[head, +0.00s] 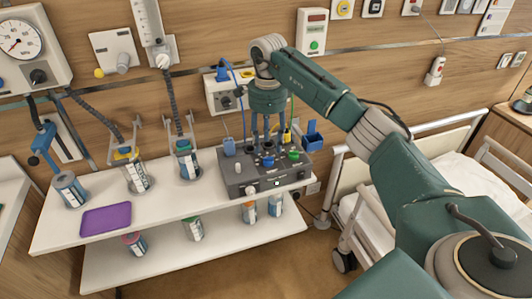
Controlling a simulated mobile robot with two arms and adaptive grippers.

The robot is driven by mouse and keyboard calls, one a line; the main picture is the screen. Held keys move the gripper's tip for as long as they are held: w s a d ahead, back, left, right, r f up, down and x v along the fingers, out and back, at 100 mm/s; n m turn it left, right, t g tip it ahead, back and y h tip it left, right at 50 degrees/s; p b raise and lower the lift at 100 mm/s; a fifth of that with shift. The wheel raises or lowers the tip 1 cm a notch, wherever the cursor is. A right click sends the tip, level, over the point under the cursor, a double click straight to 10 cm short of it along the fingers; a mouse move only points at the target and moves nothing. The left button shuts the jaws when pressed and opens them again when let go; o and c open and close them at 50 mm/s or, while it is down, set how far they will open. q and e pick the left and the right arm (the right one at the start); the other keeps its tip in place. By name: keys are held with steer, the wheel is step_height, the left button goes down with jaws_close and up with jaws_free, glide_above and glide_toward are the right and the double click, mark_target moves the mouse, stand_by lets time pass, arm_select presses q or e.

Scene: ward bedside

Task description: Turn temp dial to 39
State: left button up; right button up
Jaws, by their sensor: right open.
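A dark grey control box (262,184) stands on the right end of the white upper shelf. Its top carries several knobs and connectors, among them a green knob (293,155) and a dark blue knob (268,160). I cannot read any labels, so I cannot tell which is the temp dial or where it is set. My right gripper (268,143) points straight down over the back part of the box, open. Its fingers hide some of the top. Whether they touch a knob I cannot tell. My left gripper is not in view.
A purple tray (106,219) and several canisters are on the upper shelf (180,212); more canisters are on the lower shelf. Hoses and gauges hang on the wood wall. A bed with white bedding (446,166) and rails stands to the right, under my right arm.

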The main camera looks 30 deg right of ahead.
mark_target(267, 158)
steer(key=f, duration=0.3)
steer(key=shift+w+f+p, duration=0.2)
steer(key=shift+f+p, duration=0.15)
step_height(267, 158, down, 3)
steer(key=shift+r, duration=0.15)
steer(key=shift+w, duration=0.1)
steer(key=shift+c, duration=0.5)
steer(key=c, duration=0.4)
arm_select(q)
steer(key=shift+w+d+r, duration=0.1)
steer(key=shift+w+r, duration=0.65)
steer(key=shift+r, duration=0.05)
arm_select(e)
steer(key=c, duration=0.6)
